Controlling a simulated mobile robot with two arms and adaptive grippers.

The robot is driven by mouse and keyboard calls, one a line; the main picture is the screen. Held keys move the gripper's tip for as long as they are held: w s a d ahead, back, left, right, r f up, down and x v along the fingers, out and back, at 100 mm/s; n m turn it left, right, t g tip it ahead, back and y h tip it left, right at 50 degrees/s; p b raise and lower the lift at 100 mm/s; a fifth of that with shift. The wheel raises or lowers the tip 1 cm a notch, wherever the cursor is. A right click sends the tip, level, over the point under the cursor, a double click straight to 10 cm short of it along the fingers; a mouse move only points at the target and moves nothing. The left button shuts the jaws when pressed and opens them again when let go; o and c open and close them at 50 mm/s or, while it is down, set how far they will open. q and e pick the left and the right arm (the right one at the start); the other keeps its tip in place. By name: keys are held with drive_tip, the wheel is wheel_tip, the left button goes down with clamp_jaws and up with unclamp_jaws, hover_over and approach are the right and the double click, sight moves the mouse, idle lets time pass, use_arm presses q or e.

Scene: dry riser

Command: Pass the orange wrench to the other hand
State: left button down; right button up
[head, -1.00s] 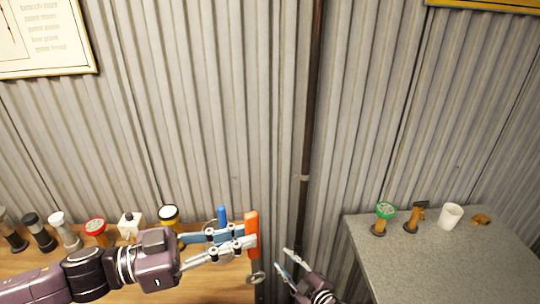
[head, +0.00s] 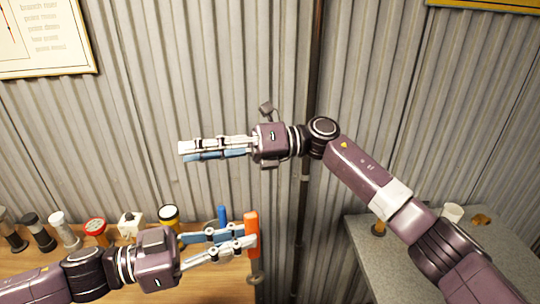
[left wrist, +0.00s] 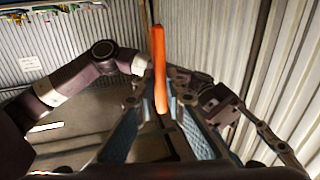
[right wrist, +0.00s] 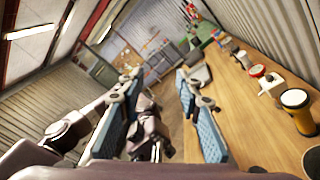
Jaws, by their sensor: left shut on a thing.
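The orange wrench (head: 251,228) stands upright at the tips of my left gripper (head: 243,241), which is shut on its orange handle. The grey end of the wrench points down in the head view. In the left wrist view the orange handle (left wrist: 159,70) rises between the blue-padded fingers. My right gripper (head: 186,152) is higher, above and left of the wrench in the head view, with its fingers pointing left. In the right wrist view its blue-padded fingers (right wrist: 160,115) are spread apart with nothing held between them.
A wooden bench (head: 200,286) at lower left carries several torches and handled items, including a yellow-rimmed one (head: 168,214). A grey table (head: 362,250) at right holds a white cup (head: 452,212) and small items. A dark pipe (head: 313,60) runs down the corrugated wall.

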drive_tip(key=s+d+r+n+g+h, duration=0.2)
drive_tip(key=s+r+n+h, duration=0.1)
drive_tip(key=s+n+h, duration=0.4)
drive_tip(key=n+t+h, duration=0.4)
drive_tip(key=h, duration=0.4)
approach(252, 212)
drive_tip(key=x, duration=1.1)
drive_tip(key=shift+s, duration=0.1)
clamp_jaws()
use_arm(q)
drive_tip(key=c, duration=1.9)
unclamp_jaws()
